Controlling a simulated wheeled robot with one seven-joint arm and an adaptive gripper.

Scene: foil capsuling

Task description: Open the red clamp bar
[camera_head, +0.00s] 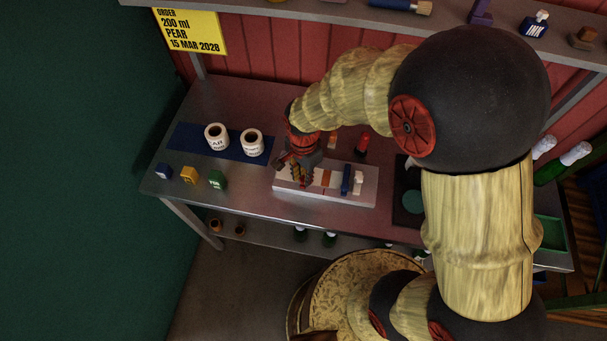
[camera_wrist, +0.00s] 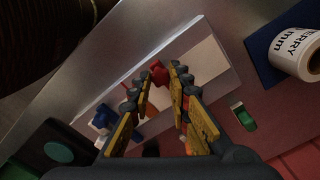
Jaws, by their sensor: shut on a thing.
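The pale fixture board (camera_head: 352,199) lies on the bench, with an orange piece, a blue piece and a white piece on it. My gripper (camera_head: 300,178) is lowered over the board's left end. In the wrist view, a red part (camera_wrist: 158,72), seemingly the red clamp bar, sits between my fingertips (camera_wrist: 161,74), and my gripper is shut on it. The fingers hide much of the bar, so I cannot tell its angle. The blue piece (camera_head: 346,179) and the white piece (camera_head: 358,182) stand at the board's right end.
Two labelled white rolls (camera_head: 216,137) stand on a blue mat (camera_head: 185,139) at left. Blue, yellow and green blocks (camera_head: 189,175) line the front left. A red item (camera_head: 362,144) stands behind the board. A dark pad (camera_head: 404,215) lies to the right.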

